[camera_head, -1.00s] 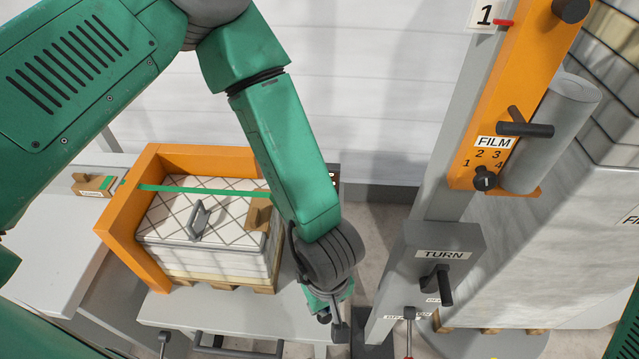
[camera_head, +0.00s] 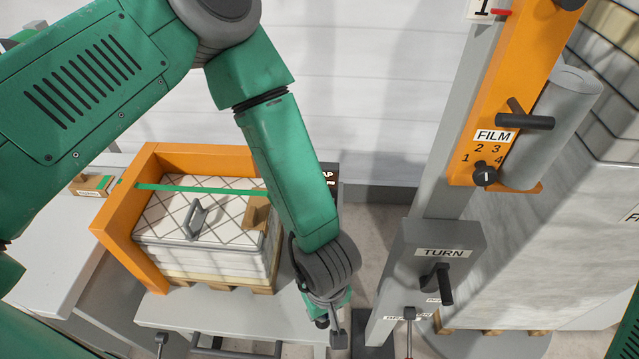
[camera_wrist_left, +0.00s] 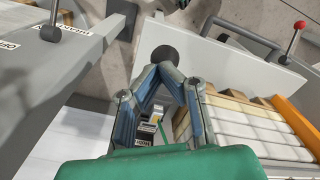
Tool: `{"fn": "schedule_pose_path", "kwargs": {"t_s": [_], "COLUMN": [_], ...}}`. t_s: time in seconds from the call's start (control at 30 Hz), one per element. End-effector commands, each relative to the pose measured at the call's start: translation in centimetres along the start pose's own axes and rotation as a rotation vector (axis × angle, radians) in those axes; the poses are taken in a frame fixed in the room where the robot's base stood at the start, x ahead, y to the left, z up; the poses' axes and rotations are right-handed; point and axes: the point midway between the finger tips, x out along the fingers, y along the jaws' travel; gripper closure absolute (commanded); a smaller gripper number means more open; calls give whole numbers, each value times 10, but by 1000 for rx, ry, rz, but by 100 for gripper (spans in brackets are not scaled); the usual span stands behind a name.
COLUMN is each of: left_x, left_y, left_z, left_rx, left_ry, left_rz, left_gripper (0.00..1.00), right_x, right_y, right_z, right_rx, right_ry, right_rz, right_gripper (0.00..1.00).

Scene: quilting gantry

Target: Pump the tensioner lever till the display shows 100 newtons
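My left gripper (camera_head: 331,330) hangs at the end of my green arm, by the right end of the grey bench. In the left wrist view its fingers (camera_wrist_left: 160,75) lean together at a dark round knob (camera_wrist_left: 165,55); whether they grip it I cannot tell. The tensioner lever cannot be picked out for sure. A dark labelled panel (camera_head: 328,178), perhaps the display, is mostly hidden behind my arm, and no number can be read. A green strap (camera_head: 200,189) runs across the quilted white stack (camera_head: 165,215). My right gripper is not in view.
An orange frame (camera_head: 118,210) surrounds the stack on the bench (camera_head: 215,318). A grey post with a TURN crank (camera_head: 440,282) and a small black-knobbed lever (camera_head: 409,313) stands to the right. A red-knobbed lever (camera_wrist_left: 299,25) shows in the left wrist view.

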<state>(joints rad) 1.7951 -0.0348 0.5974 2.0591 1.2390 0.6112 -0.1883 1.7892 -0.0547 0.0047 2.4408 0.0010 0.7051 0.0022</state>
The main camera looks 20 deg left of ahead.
Motion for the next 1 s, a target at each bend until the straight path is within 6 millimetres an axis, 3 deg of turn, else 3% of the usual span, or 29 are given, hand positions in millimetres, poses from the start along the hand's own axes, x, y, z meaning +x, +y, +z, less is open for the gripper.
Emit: {"fn": "schedule_pose_path", "kwargs": {"t_s": [1.0], "left_x": [16], "left_y": [-7], "left_z": [11], "left_rx": [0], "left_ry": [-1], "left_rz": [0], "left_gripper": [100], "right_x": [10], "right_y": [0], "right_z": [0], "right_rx": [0], "right_ry": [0], "right_rz": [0], "right_gripper": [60]}}
